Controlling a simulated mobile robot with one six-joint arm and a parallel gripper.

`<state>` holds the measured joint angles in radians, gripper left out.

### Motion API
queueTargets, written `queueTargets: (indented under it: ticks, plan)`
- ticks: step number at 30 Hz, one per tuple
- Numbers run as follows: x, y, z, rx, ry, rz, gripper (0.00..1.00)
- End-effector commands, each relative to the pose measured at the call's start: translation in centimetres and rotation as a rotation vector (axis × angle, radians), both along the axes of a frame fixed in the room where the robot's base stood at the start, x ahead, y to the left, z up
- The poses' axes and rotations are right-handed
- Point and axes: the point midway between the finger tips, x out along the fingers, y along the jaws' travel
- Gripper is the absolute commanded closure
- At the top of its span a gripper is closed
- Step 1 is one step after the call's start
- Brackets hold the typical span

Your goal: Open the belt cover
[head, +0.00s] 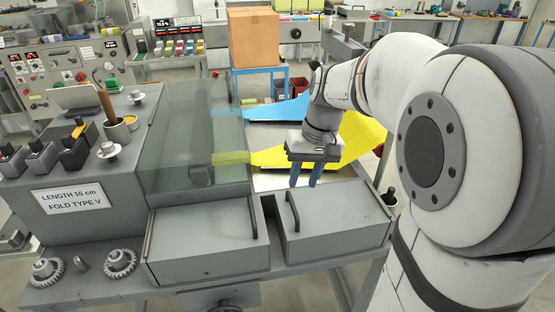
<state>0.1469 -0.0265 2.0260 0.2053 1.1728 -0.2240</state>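A grey machine has a see-through greenish cover (190,130) over its middle, lying closed. In front are two grey box-like covers: a left one (205,240) with a black bar handle (254,217) at its right edge, and a right one (335,225) with a black bar handle (293,212) at its left edge. Both look closed; I cannot tell which is the belt cover.
A yellow cloth (355,140) and a blue cloth (275,108) lie on the metal bed behind my gripper. A sign (68,198) reads "LENGTH 16 cm, FOLD TYPE V". Gears (120,262) lie at the front left. A cardboard box (253,38) stands behind.

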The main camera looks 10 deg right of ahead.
Motion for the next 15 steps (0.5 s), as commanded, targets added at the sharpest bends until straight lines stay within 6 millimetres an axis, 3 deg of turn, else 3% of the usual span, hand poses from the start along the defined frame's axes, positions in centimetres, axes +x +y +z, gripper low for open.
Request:
queueTargets:
  ticks: [5,15]
  plan:
    - [0.4,0.2,-1.5,0.008,0.009,0.004,0.67]
    - [0.3,1.3,-6.5,0.007,0.008,0.003,0.67]
